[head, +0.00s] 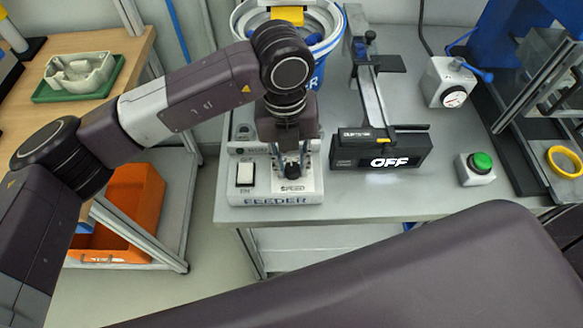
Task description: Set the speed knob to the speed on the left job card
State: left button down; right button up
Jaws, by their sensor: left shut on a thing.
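The feeder control box (312,198) stands on the grey bench, lettered FEEDER on its front edge. The dark speed knob (292,171) sits above the SPEED label on its sloped face. My left gripper (290,174) points down at the box and is shut on the knob, one finger on each side. The gripper and wrist hide much of the knob and its scale, so its setting cannot be read. No job card can be made out. My right gripper is not in view.
A black display (385,152) reads OFF at the right. Beyond it are a green button (480,163) and a white dial box (449,84). A feeder bowl (328,22) stands behind; an orange bin (138,208) is lower left.

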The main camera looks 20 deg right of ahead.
aim_at(289, 168)
pick_arm(q)
jog(key=shift+n+b, duration=0.6)
jog(key=shift+n, duration=0.3)
jog(key=shift+r, duration=0.1)
jog(key=c, duration=1.6)
grip_release()
jog(key=r, duration=1.2)
jog(key=shift+a, duration=0.3)
